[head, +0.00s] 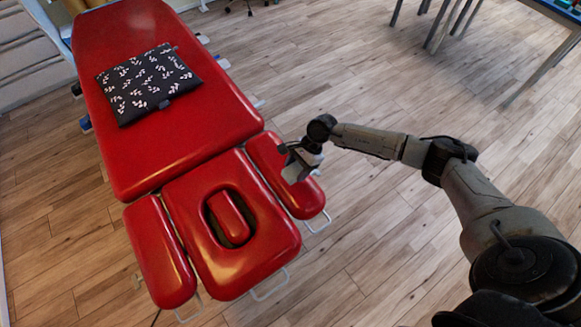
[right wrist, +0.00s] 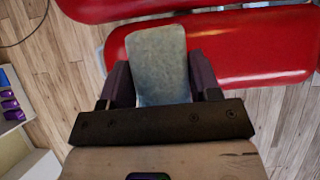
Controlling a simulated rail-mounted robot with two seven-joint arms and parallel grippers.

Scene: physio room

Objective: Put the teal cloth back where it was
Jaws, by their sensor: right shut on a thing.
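The teal cloth (right wrist: 158,62) is a pale grey-teal folded piece between the two dark fingers of my right gripper (right wrist: 162,82) in the right wrist view. The gripper is shut on it. In the head view my right gripper (head: 297,158) is over the right armrest (head: 268,150) of the red treatment table, and the cloth (head: 293,174) shows as a small pale patch below it. I cannot tell whether the cloth touches the armrest. My left gripper is in neither view.
The red treatment table (head: 165,145) has a face-hole headrest (head: 185,205) and a left armrest (head: 158,255). A black patterned cushion (head: 150,83) lies on its far part. Wooden floor (head: 400,270) is open to the right. Another table (head: 545,70) stands at upper right.

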